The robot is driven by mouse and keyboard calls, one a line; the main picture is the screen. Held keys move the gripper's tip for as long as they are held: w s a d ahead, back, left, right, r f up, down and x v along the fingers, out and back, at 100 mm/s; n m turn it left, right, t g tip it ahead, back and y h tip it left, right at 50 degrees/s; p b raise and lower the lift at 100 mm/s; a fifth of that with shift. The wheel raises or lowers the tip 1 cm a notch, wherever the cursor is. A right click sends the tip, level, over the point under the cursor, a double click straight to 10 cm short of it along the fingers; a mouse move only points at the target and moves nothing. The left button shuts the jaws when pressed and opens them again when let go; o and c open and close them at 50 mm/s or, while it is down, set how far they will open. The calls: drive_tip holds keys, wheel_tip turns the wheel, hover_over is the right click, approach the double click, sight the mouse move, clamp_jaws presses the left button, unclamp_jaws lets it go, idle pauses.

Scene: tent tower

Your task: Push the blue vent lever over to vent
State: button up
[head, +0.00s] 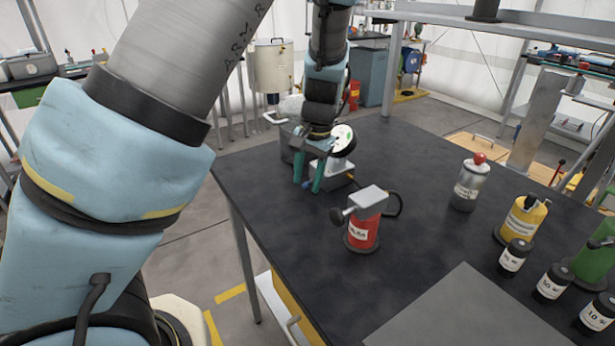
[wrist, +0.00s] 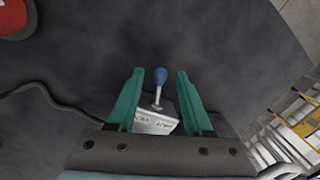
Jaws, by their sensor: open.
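The blue vent lever (wrist: 160,77) shows in the wrist view as a blue knob on a thin metal stem. It rises from a pale labelled block (wrist: 154,122) whose lettering is too small to read surely. My gripper (wrist: 160,72) is open, with one teal finger on each side of the lever and a visible gap to both. In the head view my gripper (head: 309,182) is low over the far left part of the dark table, by a device with a round white gauge (head: 342,140). I cannot make out the lever surely in the head view; the fingers and wrist cover part of the device.
A red cylinder (head: 361,234) with a grey block and knob on top stands nearer on the table (head: 420,150), with a black hose behind it. A grey canister (head: 468,188), a yellow one (head: 522,218) and several black jars stand to the right.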

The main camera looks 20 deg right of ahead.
clamp_jaws()
idle(0.5)
drive_tip(key=shift+s+d+r+n+p, duration=0.1)
drive_tip(key=shift+r+n+p, duration=0.1)
drive_tip(key=shift+n+p, duration=0.4)
drive_tip(key=shift+s+d+f+n+p, duration=0.15)
drive_tip(key=shift+s+d+n+p, duration=0.15)
drive_tip(key=shift+n+p, duration=0.35)
unclamp_jaws()
